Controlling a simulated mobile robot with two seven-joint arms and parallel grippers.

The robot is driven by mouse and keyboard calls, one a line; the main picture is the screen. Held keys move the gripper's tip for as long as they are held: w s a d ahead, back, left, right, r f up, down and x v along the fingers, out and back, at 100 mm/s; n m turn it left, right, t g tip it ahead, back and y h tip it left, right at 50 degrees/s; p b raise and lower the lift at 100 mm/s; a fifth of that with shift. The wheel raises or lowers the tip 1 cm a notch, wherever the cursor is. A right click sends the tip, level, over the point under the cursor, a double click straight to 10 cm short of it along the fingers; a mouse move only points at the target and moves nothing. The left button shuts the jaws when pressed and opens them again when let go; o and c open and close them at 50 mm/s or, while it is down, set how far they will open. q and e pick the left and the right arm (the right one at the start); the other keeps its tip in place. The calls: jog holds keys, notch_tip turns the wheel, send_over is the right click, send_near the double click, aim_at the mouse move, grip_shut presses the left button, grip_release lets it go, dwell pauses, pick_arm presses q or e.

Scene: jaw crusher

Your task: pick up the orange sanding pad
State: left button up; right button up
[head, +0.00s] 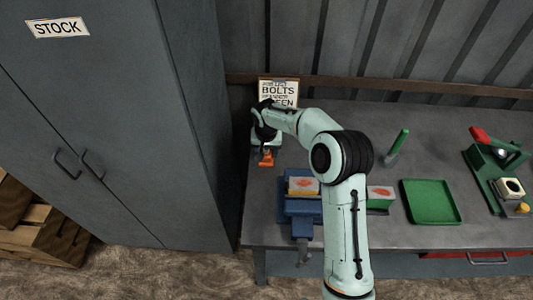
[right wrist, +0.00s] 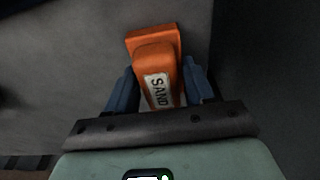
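The orange sanding pad (right wrist: 153,62) has a raised grip with a white label reading SAND. It lies between the two blue fingers of my right gripper (right wrist: 160,90) in the right wrist view. The fingers flank the grip closely; I cannot tell whether they press on it. In the head view the pad (head: 267,159) shows just below my right gripper (head: 265,146), at the left end of the bench. I cannot tell whether it rests on the bench. My left gripper is not in view.
The grey bench (head: 385,228) also holds a blue vise (head: 298,207), a green tray (head: 431,202), a green-handled tool (head: 397,143) and a green machine (head: 490,163). A BOLTS sign (head: 279,89) stands behind. A tall grey STOCK cabinet (head: 110,130) is close on the left.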

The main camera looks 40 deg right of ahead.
jog(key=shift+r, duration=0.1)
pick_arm(q)
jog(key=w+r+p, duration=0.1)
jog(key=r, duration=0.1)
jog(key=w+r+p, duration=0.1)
jog(key=p, duration=0.1)
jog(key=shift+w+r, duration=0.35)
pick_arm(e)
notch_tip(320, 180, up, 20)
jog(key=shift+o, duration=1.2)
jog(key=shift+c, duration=0.5)
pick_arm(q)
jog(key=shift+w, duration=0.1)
pick_arm(e)
jog(key=shift+s, duration=0.15)
